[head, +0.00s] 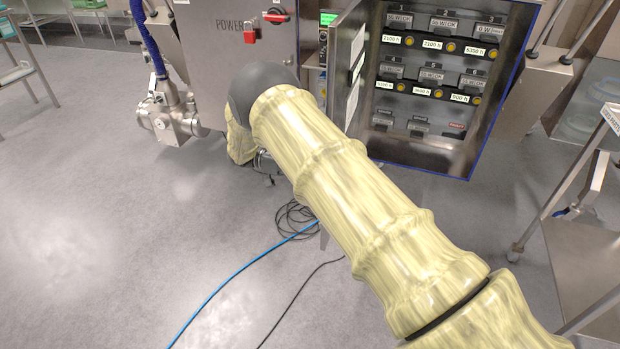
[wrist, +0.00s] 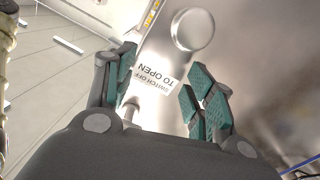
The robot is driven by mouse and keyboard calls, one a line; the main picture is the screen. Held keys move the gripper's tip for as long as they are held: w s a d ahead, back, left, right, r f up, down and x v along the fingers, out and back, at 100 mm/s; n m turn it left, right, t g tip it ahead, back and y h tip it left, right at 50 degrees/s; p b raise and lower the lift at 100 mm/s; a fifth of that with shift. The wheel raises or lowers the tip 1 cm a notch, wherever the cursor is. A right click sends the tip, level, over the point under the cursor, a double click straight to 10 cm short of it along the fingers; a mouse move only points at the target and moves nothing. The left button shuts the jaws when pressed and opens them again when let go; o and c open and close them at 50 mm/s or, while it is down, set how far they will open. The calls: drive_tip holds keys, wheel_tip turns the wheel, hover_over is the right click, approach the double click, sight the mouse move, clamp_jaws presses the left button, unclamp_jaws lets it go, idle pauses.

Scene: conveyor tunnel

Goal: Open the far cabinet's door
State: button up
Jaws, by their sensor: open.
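In the head view an open cabinet (head: 470,160) shows rows of grey modules with yellow buttons and hour labels. Its door (head: 348,60) stands swung out on the left side. In the wrist view my gripper (wrist: 162,80) is open, with teal finger pads apart. Between and beyond the fingers is a shiny metal surface (wrist: 235,60) with a "SWITCH OFF TO OPEN" label (wrist: 153,78) and a round knob (wrist: 192,29). In the head view my arm hides the gripper.
A blue cable (head: 245,264) and coiled black cable (head: 293,216) lie on the grey floor. A steel trolley (head: 580,250) stands at the right. A valve assembly (head: 170,122) stands left of the POWER cabinet. The floor at left is clear.

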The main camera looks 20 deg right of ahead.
drive_tip(key=shift+r, duration=2.4)
